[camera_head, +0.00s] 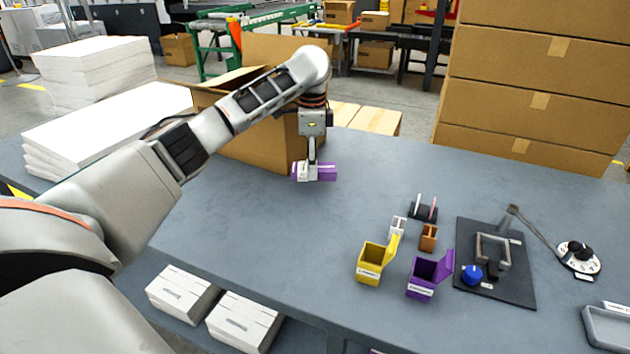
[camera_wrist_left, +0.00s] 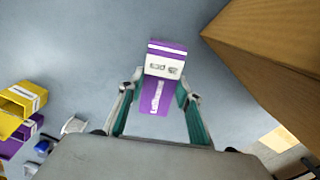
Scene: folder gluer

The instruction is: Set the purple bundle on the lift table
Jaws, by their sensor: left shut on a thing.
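The purple bundle (camera_head: 316,171) has a white label band. It is held in my left gripper (camera_head: 312,160), beside the open cardboard box on the grey table. In the left wrist view the bundle (camera_wrist_left: 162,75) sits between the two fingers of the left gripper (camera_wrist_left: 160,98), which are shut on it. I cannot tell whether the bundle touches the table surface. My right gripper is not in view. I cannot make out for sure which thing here is the lift table.
An open cardboard box (camera_head: 245,140) stands close behind the bundle. A yellow bin (camera_head: 371,268), a purple bin (camera_head: 426,278) and a black fixture plate (camera_head: 495,262) occupy the table's right part. White paper stacks (camera_head: 100,110) lie left. The table's middle (camera_head: 270,235) is clear.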

